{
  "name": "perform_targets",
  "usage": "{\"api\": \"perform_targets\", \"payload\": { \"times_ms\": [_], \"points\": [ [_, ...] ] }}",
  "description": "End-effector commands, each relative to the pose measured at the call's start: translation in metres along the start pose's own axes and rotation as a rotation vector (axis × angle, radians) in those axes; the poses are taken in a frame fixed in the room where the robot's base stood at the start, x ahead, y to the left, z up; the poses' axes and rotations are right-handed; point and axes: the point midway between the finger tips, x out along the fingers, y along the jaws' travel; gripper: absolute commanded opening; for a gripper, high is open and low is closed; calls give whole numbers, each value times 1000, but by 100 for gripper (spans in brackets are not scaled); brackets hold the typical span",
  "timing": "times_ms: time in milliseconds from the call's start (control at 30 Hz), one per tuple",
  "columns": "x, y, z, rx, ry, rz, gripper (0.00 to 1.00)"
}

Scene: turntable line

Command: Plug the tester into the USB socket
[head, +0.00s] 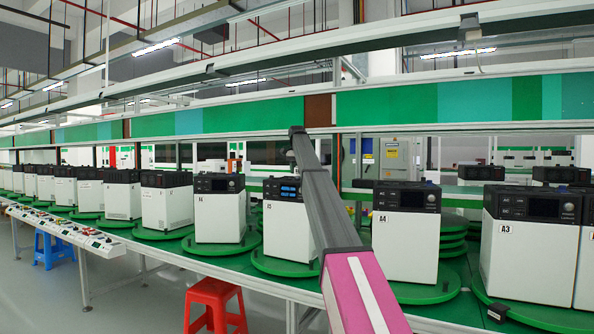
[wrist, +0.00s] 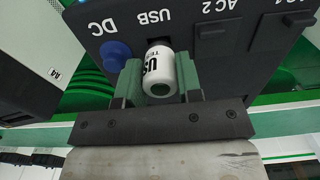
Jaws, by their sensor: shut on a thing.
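The tester (wrist: 160,72) is a white cylinder with dark "USB" lettering, in the middle of the wrist view. My gripper (wrist: 160,80) is shut on it, with one green finger on each side. The tester's far end is at the dark USB socket (wrist: 157,41) in a dark panel (wrist: 235,65), under the "USB" label. The tester hides most of the socket, so I cannot tell whether it touches or is inside. In the head view, my arm reaches towards the white unit A5 (head: 283,235); my gripper is hidden there.
A blue cap (wrist: 116,51) sits left of the tester by the "DC" label; AC ports (wrist: 211,28) are to the right. A neighbouring white unit (wrist: 38,45) stands left. In the head view, units A4 (head: 405,245) and A3 (head: 527,255) stand on green turntables.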

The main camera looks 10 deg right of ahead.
Motion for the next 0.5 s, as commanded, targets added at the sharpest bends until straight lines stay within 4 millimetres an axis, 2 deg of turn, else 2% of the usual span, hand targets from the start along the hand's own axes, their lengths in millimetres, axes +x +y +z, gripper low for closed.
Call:
{"api": "perform_targets", "payload": {
  "times_ms": [500],
  "points": [
    [9, 0, 0, 0, 0, 0, 8]
  ]
}}
